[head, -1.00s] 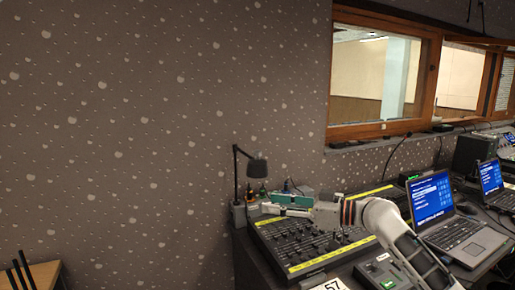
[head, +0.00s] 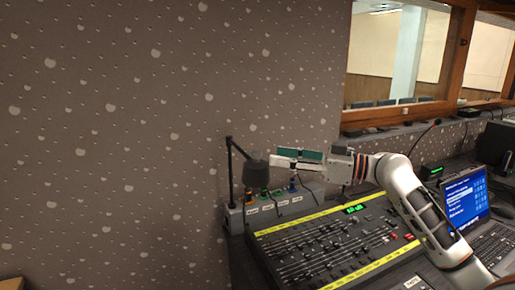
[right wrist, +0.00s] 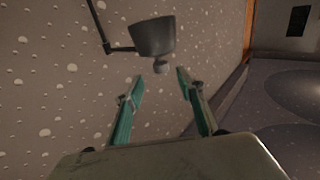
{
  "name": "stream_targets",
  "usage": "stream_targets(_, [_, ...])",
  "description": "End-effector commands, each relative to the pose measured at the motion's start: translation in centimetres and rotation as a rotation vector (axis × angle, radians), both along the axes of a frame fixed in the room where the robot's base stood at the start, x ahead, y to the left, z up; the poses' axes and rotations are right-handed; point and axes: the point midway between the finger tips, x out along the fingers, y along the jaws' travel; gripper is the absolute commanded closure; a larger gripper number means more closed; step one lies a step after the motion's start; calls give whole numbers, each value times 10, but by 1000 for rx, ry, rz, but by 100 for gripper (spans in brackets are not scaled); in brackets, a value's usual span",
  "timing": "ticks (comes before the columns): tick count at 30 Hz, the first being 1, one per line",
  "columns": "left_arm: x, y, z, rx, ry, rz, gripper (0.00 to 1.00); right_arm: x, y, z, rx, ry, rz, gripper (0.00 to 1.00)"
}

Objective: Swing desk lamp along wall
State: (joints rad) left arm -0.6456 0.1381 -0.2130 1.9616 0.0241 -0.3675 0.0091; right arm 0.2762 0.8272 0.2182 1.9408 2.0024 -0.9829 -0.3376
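The black desk lamp has a thin upright post (head: 230,172) by the wall and a short arm slanting to its dark shade (head: 255,173). In the right wrist view the shade (right wrist: 153,37) hangs just beyond the fingertips, with a pale bulb below it. My right gripper (head: 276,158) reaches in from the right at about the shade's height. It also shows in the right wrist view (right wrist: 160,79), its two teal fingers spread with nothing between them. In the head view its tip overlaps the shade's right edge; I cannot tell if they touch. My left gripper is out of view.
The fader console (head: 318,250) fills the desk below my right arm. A grey box with coloured connectors (head: 268,208) and cables stands under the lamp. A laptop (head: 462,205) is at the right. The speckled wall (head: 110,140) left of the lamp is bare.

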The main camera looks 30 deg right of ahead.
Motion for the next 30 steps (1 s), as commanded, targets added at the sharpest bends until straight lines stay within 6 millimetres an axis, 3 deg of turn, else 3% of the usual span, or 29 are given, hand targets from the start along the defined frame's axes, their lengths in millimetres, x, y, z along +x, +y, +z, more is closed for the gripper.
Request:
stream_targets(16, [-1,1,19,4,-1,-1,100,50,45,2,4,0,0,62])
stream_targets(29, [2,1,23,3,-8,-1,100,58,52,-1,0,1,0,62])
stream_targets(30, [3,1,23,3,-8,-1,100,58,52,-1,0,1,0,72])
